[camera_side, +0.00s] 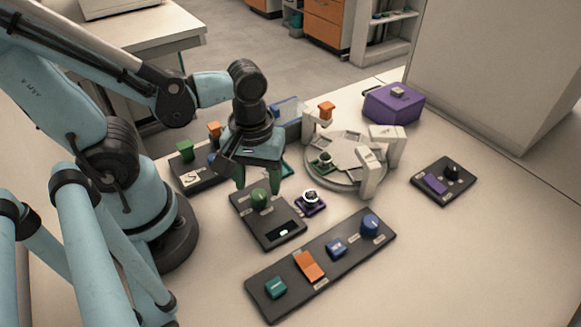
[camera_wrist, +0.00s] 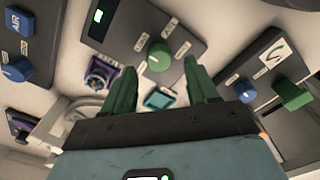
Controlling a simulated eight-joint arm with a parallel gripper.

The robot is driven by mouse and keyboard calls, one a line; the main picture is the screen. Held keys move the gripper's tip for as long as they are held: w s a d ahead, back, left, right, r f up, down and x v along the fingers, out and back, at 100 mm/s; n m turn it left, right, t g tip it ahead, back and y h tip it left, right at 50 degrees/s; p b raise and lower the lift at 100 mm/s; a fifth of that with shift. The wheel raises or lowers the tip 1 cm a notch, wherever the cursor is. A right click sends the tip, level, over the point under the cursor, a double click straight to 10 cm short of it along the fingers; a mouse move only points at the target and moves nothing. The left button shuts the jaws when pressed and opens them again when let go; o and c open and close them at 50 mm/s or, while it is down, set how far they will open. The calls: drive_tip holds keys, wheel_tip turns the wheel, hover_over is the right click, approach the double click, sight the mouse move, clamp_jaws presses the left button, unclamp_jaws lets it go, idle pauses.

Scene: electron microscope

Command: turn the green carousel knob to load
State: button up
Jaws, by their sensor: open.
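The green carousel knob (camera_side: 260,198) stands on a dark panel (camera_side: 270,232) with a small green-lit display. In the wrist view the round green knob (camera_wrist: 159,56) has a pale pointer mark and labels around it, too small to read. My gripper (camera_side: 257,176) is open above and a little behind the knob in the side view. In the wrist view its two green fingers (camera_wrist: 160,78) are spread, with the knob appearing between and beyond their tips. I see no contact with the knob. The round grey carousel (camera_side: 346,176) is to the right of the panel.
A purple socket with a round part (camera_side: 310,201) sits beside the knob panel. A long panel (camera_side: 322,264) with teal, orange and blue controls is in front. Another panel with a green control (camera_side: 186,150) is behind left. A purple box (camera_side: 393,103) is at the back.

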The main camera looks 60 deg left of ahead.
sight(261, 191)
wheel_tip(261, 191, up, 10)
drive_tip(key=shift+f, duration=0.2)
idle(0.5)
drive_tip(key=w+a+m+t, duration=0.3)
drive_tip(key=w+m+t, duration=0.4)
drive_tip(key=w+m, duration=0.2)
drive_tip(key=shift+a, duration=0.35)
idle(0.7)
